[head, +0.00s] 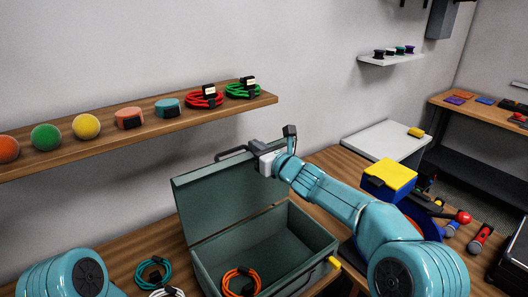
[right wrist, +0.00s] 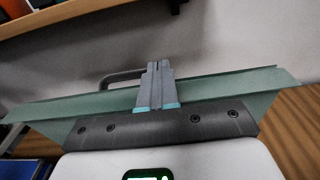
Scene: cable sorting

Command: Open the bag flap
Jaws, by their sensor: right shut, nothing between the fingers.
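The bag is a dark green box-like case on the wooden table, and its front rim (head: 313,264) shows in the head view. Its flap (head: 222,197) stands raised and leans back at the rear, so the inside is open to view. A dark handle (head: 232,153) is on the flap's top edge. My right gripper (head: 256,147) is shut and empty at that top edge, beside the handle. In the right wrist view, its closed fingers (right wrist: 154,82) overlap the flap's edge (right wrist: 235,84); contact is unclear. My left gripper is out of view.
A blue-and-yellow box (head: 389,180) stands right, beyond my right arm. A wall shelf (head: 150,136) with balls and cables is behind.

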